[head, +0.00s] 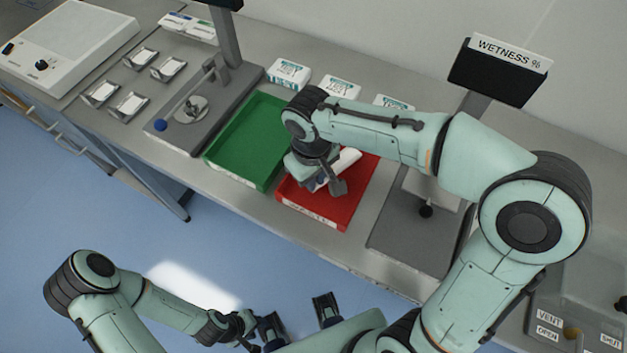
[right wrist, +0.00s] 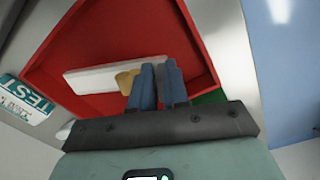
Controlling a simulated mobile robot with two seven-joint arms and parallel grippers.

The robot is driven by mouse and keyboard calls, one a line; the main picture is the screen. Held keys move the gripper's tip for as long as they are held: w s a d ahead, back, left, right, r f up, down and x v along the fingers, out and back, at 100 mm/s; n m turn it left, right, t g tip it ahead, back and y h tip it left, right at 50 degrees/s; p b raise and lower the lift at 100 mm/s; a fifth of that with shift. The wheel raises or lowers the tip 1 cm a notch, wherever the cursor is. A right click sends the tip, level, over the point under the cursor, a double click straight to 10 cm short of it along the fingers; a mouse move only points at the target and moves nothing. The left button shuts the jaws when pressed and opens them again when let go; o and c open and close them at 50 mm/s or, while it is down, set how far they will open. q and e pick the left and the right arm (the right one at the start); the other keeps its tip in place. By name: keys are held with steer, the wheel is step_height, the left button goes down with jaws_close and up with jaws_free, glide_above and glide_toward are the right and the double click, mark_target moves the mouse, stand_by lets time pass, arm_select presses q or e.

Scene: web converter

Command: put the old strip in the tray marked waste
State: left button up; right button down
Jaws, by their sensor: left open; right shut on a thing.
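The red tray (head: 320,213) stands at the bench's front edge; the small lettering on its front is too small to read. My right gripper (head: 328,187) is low over this tray, fingers pointing down. In the right wrist view its blue fingers (right wrist: 158,88) are close together over the red tray floor. A pale strip (right wrist: 92,79) with a tan patch (right wrist: 126,78) runs behind the fingers, which partly hide it; the grip itself is hidden. A white end also shows in the head view (head: 348,159). My left gripper (head: 299,316) is open and empty, away from the bench.
An empty green tray (head: 247,142) stands left of the red one. Test boxes (head: 289,72) line the back. A stand with a "WETNESS %" display (head: 497,72) is at right. Small metal dishes (head: 127,104) and a balance (head: 190,108) are at left.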

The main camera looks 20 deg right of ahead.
steer(key=shift+f, duration=0.95)
steer(key=c, duration=1.1)
jaws_free()
steer(key=shift+r, duration=0.1)
steer(key=r, duration=0.4)
steer(key=r+p, duration=0.1)
steer(key=r, duration=0.3)
steer(key=r+p, duration=0.1)
steer(key=r, duration=0.3)
steer(key=shift+s+a, duration=0.1)
steer(key=shift+a, duration=0.15)
